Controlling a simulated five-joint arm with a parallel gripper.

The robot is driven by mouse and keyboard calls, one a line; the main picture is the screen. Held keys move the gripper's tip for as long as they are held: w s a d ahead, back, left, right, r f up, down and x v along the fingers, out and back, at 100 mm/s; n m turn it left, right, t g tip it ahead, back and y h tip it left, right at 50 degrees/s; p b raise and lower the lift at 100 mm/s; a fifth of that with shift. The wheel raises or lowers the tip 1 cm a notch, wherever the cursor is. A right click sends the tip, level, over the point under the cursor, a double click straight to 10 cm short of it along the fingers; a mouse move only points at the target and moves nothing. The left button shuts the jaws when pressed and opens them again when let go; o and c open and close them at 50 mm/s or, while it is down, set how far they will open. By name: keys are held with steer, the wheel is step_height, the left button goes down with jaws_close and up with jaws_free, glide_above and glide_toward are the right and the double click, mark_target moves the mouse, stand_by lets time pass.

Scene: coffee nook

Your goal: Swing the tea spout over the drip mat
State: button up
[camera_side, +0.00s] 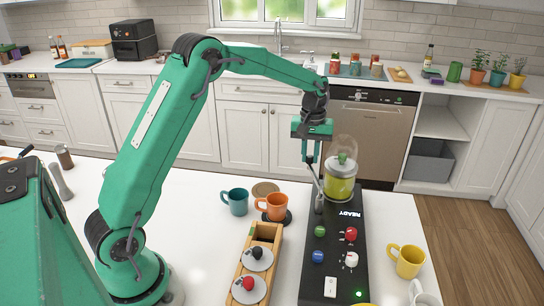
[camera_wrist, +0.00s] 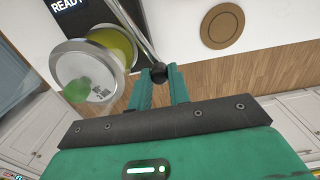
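The tea spout is a thin metal lever with a black knob. In the side view the spout (camera_side: 318,187) stands by the clear-domed tea canister (camera_side: 342,180) at the far end of the black machine. In the wrist view the spout's rod (camera_wrist: 131,31) runs up to the canister (camera_wrist: 100,60). My gripper (camera_side: 310,156) has its fingers on both sides of the black knob; in the wrist view my gripper (camera_wrist: 160,78) shows no clear gap around it. A tan round mat (camera_side: 265,188) lies left of the machine. A dark round mat (camera_side: 289,220) is partly hidden under an orange mug.
The orange mug (camera_side: 272,206) and a teal mug (camera_side: 236,201) stand left of the machine. A wooden holder (camera_side: 243,266) with two knobbed discs is in front of them. The black machine (camera_side: 333,245) carries colored knobs. A yellow mug (camera_side: 407,261) stands to its right.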

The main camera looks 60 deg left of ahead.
jaws_close()
steer(key=shift+s+a, duration=0.1)
steer(key=shift+s, duration=0.05)
steer(key=s+d+n, duration=0.2)
steer(key=s+n, duration=1)
steer(key=n, duration=0.2)
steer(key=shift+s+d+r, duration=0.15)
steer(key=shift+s+d, duration=0.15)
steer(key=shift+s, duration=0.1)
stand_by(0.3)
steer(key=o, duration=0.6)
jaws_free()
